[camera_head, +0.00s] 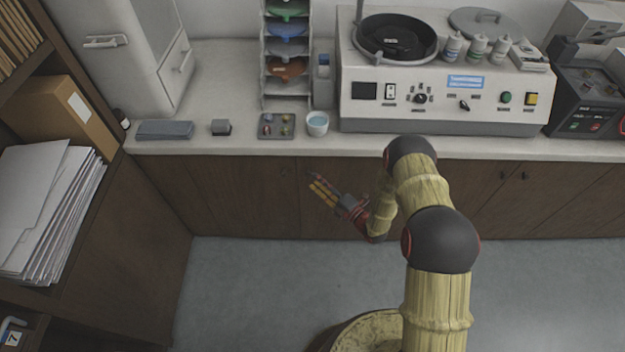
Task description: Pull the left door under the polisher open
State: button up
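The polisher (400,105) is a white machine with a round dark bowl, standing on the counter. Brown cabinet doors run below it. The left door under it (352,172) looks flush with the cabinet front, partly behind my arm. A small dark knob (315,175) shows near its upper left corner. My gripper (316,184), with yellow fingers, points up and left right by this knob. The fingers lie close together in this view; I cannot tell whether they touch the knob or are closed on it.
Another knob (285,171) sits just left, on the neighbouring door. The counter (360,145) overhangs above my gripper, with a small cup (317,124) near its edge. A shelf unit with papers (45,205) stands at left. The grey floor (255,280) is clear.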

aim_at(310, 176)
jog(key=shift+x, duration=1.5)
jog(key=shift+c, duration=0.7)
grip_shut()
